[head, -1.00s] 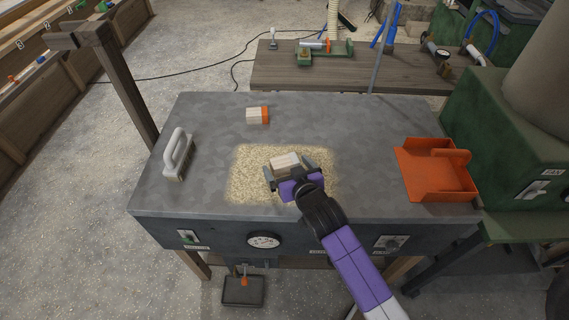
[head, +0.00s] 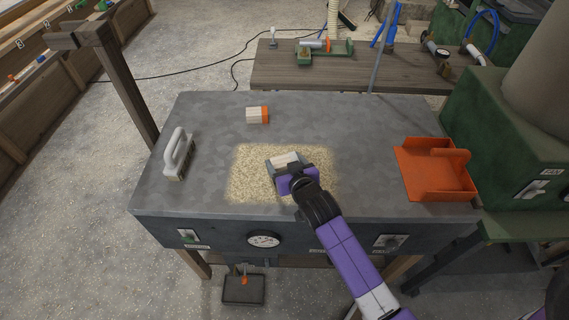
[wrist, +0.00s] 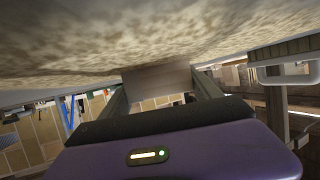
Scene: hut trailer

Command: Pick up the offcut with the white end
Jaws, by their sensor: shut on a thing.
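A pale wooden offcut with a white end (head: 284,159) is at the sawdust patch on the grey table. My gripper (head: 288,168) is shut on it, with a finger on each side. In the wrist view the offcut (wrist: 157,80) sits between the two fingers of my gripper (wrist: 160,92), close to the sawdust. I cannot tell whether it touches the table. Another offcut (head: 257,115), pale with an orange end, lies farther back on the table, apart from my gripper.
The grey table (head: 330,115) has a sawdust patch (head: 250,178) in the middle. The back centre of the table is clear.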

